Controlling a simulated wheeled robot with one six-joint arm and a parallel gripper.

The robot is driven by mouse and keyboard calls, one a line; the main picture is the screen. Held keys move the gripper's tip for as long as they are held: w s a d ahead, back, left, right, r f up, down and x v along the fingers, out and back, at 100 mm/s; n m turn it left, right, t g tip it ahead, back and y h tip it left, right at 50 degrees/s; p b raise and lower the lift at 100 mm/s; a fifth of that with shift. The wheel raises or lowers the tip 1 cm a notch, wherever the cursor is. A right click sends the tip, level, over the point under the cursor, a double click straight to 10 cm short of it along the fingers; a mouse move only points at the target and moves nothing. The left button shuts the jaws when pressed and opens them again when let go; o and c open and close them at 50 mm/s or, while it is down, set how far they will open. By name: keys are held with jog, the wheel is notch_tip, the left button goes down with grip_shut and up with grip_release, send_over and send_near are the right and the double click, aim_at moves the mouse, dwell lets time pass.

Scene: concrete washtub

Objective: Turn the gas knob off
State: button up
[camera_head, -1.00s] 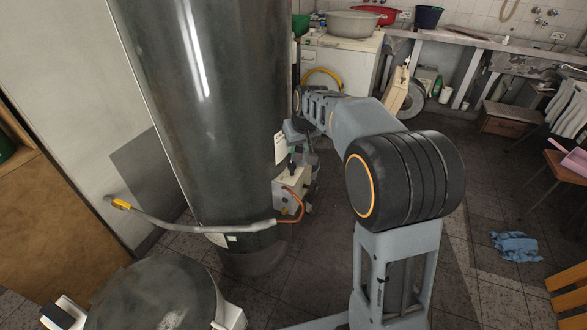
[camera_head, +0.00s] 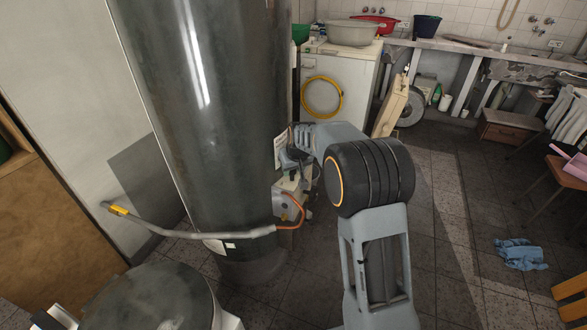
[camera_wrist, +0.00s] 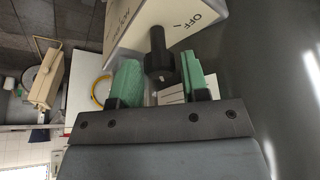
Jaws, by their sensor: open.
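The gas knob (camera_wrist: 158,58) is a black knob on a pale control box (camera_wrist: 186,20) with "OFF" printed on its face, seen in the wrist view. My gripper (camera_wrist: 160,78) has green finger pads, one on each side of the knob. It is open, with the knob between the fingers; I cannot tell whether either pad touches it. In the head view the control box (camera_head: 287,205) is fixed to the lower right side of the dark water tank (camera_head: 205,110).
A grey pipe with a yellow handle (camera_head: 118,209) runs in front of the tank. A washing machine (camera_head: 340,75) stands behind. Blue cloth (camera_head: 520,254) lies on the floor at right, with open floor between.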

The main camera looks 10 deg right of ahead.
jog(key=c, duration=0.6)
jog(key=shift+c, duration=0.2)
jog(key=shift+n, duration=0.3)
jog(key=n+y, duration=0.1)
jog(key=n, duration=0.3)
jog(key=shift+d+y, duration=0.2)
jog(key=shift+y, duration=0.2)
jog(key=n+g+y, duration=0.1)
jog(key=n, duration=0.2)
jog(key=shift+w+n+g+b, duration=0.15)
jog(key=shift+n+g+b, duration=0.15)
jog(key=shift+b, duration=0.05)
jog(key=n+g, duration=0.1)
jog(key=n, duration=0.2)
jog(key=shift+r+y+p, duration=0.1)
jog(key=shift+y+p, duration=0.25)
jog(key=shift+y, duration=0.05)
jog(key=shift+w+n+g+p, duration=0.1)
jog(key=shift+n+g+p, duration=0.55)
jog(key=shift+n, duration=1.15)
